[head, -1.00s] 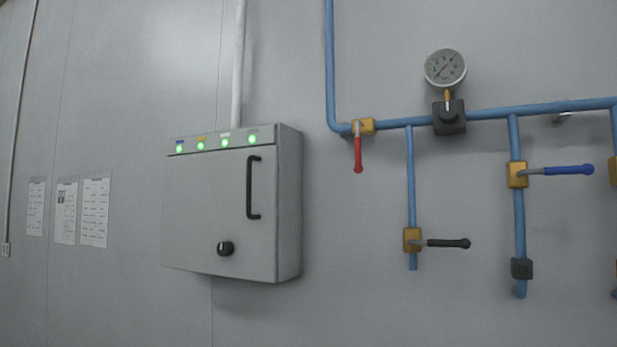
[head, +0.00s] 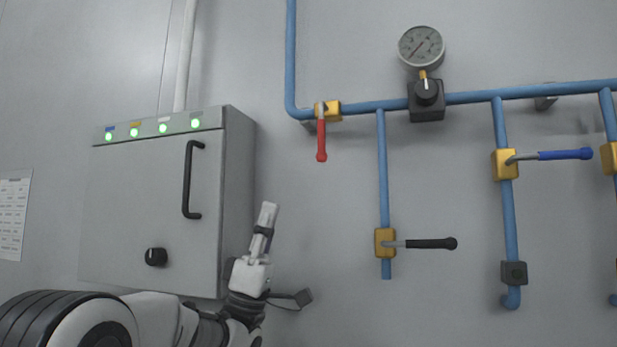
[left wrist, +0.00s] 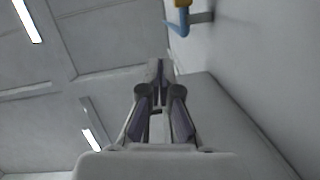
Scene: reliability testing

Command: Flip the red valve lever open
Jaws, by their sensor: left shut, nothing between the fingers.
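The red valve lever (head: 321,140) hangs straight down from its yellow valve body (head: 328,110) on the blue pipe. My left gripper (head: 268,207) points up in front of the wall, below and left of the red lever and apart from it. It is shut and empty. In the left wrist view its closed fingers (left wrist: 157,72) point toward a piece of blue pipe (left wrist: 178,28) and a bit of yellow at the top. The red lever cannot be made out there. My right gripper is not in view.
A grey control box (head: 150,205) with a black handle stands just left of my left gripper. A black lever (head: 432,243), a blue lever (head: 565,154) and a pressure gauge (head: 421,47) are to the right. Bare wall lies between gripper and pipes.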

